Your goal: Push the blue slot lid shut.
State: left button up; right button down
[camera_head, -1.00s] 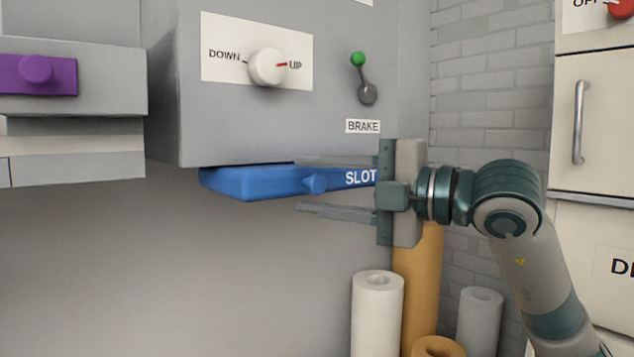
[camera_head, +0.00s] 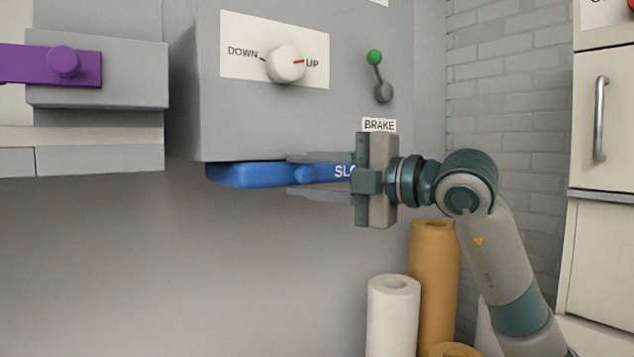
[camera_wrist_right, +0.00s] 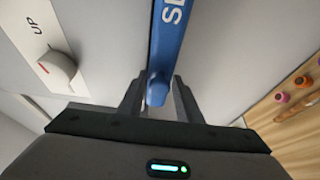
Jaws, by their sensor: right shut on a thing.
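The blue slot lid (camera_head: 255,175), marked SLOT, lies along the lower edge of the grey machine front in the head view. It is a flat bar with a round blue knob (camera_head: 303,174). My right gripper (camera_head: 290,175) comes in from the right, one finger above the knob and one below, shut on it. The gripper body hides the lid's right end and part of its lettering. In the right wrist view, the blue lid (camera_wrist_right: 170,40) runs up from between the fingers, with its knob (camera_wrist_right: 158,90) between them. My left gripper is not in view.
A purple slider (camera_head: 50,65) is at the left. Upright rolls (camera_head: 392,320) stand below my right arm. The space below the lid at left is clear.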

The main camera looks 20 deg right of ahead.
jog(key=c, duration=1.5)
grip_release()
jog(key=shift+r, duration=0.1)
jog(key=shift+w+a, duration=0.1)
jog(key=shift+w, duration=0.15)
jog(key=shift+f+b+v, duration=0.2)
jog(key=shift+b+v, duration=0.25)
jog(key=shift+v, duration=0.35)
pick_arm(q)
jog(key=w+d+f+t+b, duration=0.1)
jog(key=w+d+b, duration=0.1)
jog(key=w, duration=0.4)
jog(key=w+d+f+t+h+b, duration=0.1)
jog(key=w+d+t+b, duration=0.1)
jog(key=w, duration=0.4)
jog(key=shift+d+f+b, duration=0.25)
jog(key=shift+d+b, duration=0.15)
jog(key=shift+b, duration=0.5)
pick_arm(e)
jog(key=shift+v, duration=7.9)
jog(key=shift+r, duration=0.1)
